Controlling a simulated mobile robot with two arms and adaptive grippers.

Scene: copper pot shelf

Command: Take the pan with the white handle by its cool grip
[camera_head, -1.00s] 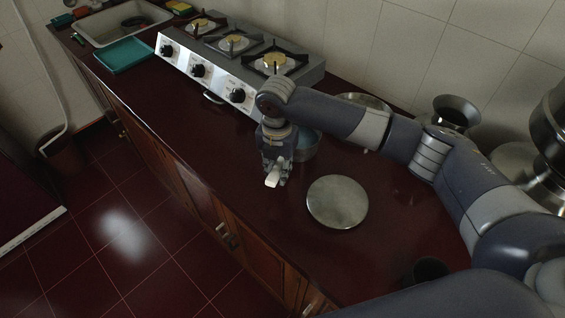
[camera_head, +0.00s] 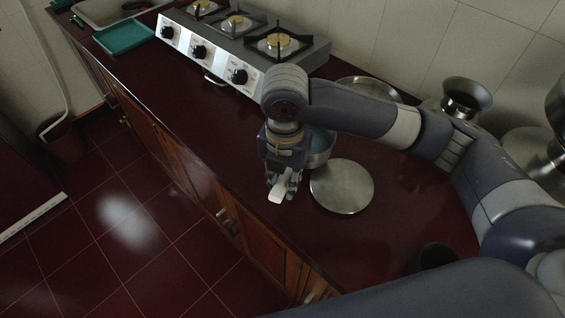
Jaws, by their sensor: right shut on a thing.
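The pan (camera_head: 322,146) is a small metal one with a bluish inside, partly hidden behind my right arm and gripper. Its white handle (camera_head: 277,195) sticks out below my right gripper (camera_head: 282,185), towards the counter's front edge. My right gripper points down and is shut on the white handle. I cannot tell whether the pan touches the counter. My left gripper is not in view.
A round metal lid or plate (camera_head: 342,186) lies close to the pan on the dark red counter (camera_head: 385,225). A gas stove (camera_head: 240,45) stands behind. A metal vessel (camera_head: 466,97) and a dark cup (camera_head: 434,257) are to the right.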

